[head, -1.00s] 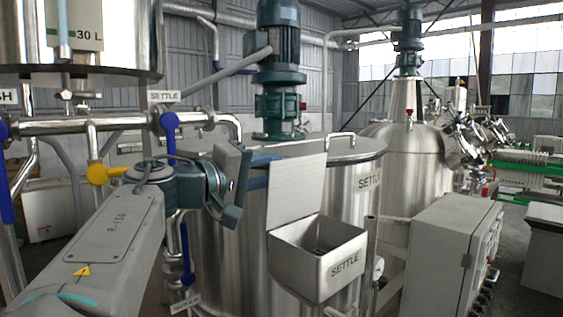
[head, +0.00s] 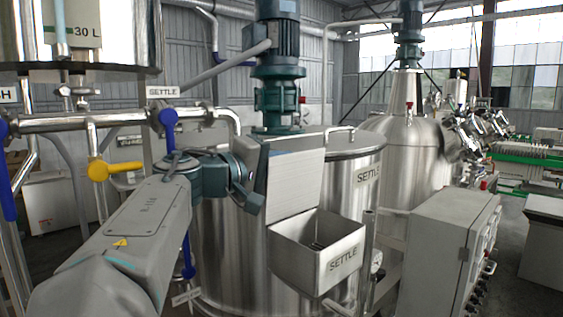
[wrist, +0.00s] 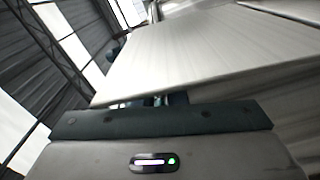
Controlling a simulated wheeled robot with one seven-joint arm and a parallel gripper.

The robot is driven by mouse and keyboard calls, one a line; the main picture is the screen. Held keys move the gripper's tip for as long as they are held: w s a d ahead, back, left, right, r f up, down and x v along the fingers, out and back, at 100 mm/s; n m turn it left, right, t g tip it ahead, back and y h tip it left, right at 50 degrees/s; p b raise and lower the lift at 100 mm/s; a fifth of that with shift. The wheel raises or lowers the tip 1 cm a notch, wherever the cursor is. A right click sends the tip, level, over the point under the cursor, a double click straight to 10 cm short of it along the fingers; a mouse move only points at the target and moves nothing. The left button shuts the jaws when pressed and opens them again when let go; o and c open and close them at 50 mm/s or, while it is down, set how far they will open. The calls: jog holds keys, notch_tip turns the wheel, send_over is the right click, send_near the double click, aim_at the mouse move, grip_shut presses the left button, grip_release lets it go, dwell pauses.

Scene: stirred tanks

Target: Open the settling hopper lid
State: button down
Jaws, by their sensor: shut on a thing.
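The settling hopper (head: 335,262) is an open-topped steel box marked SETTLE on the front of the SETTLE tank (head: 362,200). Its lid (head: 296,185), a flat pale metal plate, stands raised at the back, and part of the hopper's inside shows. My gripper (head: 262,172) is at the lid's left edge in the head view and is shut on it. In the wrist view the lid (wrist: 190,55) stretches away from my gripper (wrist: 165,101) as a broad plate. The fingertips themselves are mostly hidden.
A grey control box (head: 440,245) stands to the right of the hopper. A steel pipe (head: 90,122) with blue valve handles and a yellow handle (head: 108,171) runs beside my arm at left. A green-blue motor (head: 278,90) stands on the tank behind the lid.

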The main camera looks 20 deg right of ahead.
jog(key=shift+w+a+f+n, duration=0.25)
jog(key=shift+w+f+n, duration=0.1)
jog(key=shift+w+n, duration=0.25)
jog(key=c, duration=1.5)
grip_release()
jog(key=b+v, duration=0.2)
jog(key=v, duration=1.2)
jog(key=shift+r, duration=0.1)
jog(key=shift+d, duration=0.1)
